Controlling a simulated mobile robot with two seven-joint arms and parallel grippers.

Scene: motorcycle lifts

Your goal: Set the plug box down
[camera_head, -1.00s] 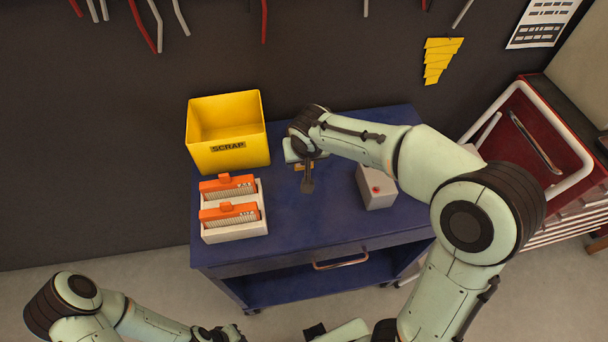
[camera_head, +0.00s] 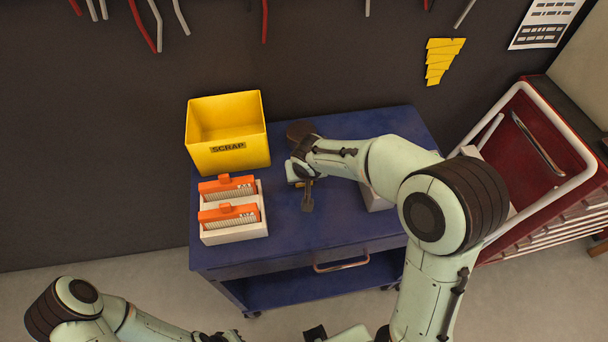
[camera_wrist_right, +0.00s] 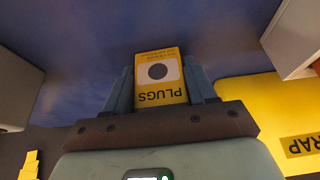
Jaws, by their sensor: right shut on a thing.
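The plug box (camera_wrist_right: 160,84) is yellow with a white panel and the word PLUGS. In the right wrist view it sits between the two blue-grey fingers of my right gripper (camera_wrist_right: 160,88), which is shut on it. In the head view my right gripper (camera_head: 302,184) is over the middle of the blue cart top (camera_head: 285,222), and the box is mostly hidden by the wrist. I cannot tell whether the box touches the cart. My left gripper (camera_head: 215,336) is at the bottom edge, too cut off to tell its state.
A yellow SCRAP bin (camera_head: 228,158) stands at the cart's back left. In front of it is a white tray (camera_head: 236,233) with orange-topped items. A grey box (camera_head: 374,198) is partly hidden by my right arm. A red tool cabinet (camera_head: 545,135) stands right.

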